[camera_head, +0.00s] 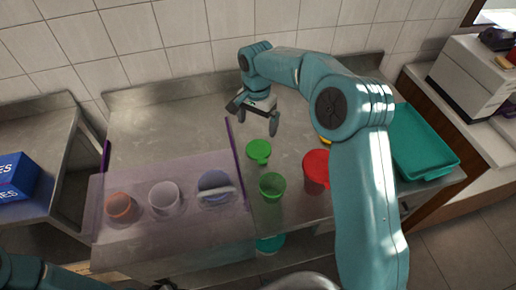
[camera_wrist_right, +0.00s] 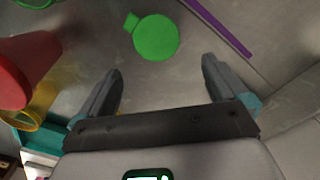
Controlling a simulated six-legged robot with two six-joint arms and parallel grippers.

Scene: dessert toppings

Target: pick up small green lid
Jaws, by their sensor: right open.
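The small green lid (camera_head: 257,150) lies flat on the steel counter, with a short tab on its edge. In the right wrist view, the lid (camera_wrist_right: 156,38) is ahead of the fingertips, roughly centred between them, with its tab to the upper left. My right gripper (camera_head: 256,117) is open and empty above the counter, behind the lid in the head view. Its two fingers (camera_wrist_right: 160,66) are spread wide and apart from the lid. Only part of my left arm shows at the lower left of the head view; its gripper is not seen.
A green cup (camera_head: 272,186) stands in front of the lid, with a red container (camera_head: 316,168) to the right. A translucent cover with a purple edge (camera_head: 236,160) lies left, over several cups. A teal tray (camera_head: 425,150) is at the right.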

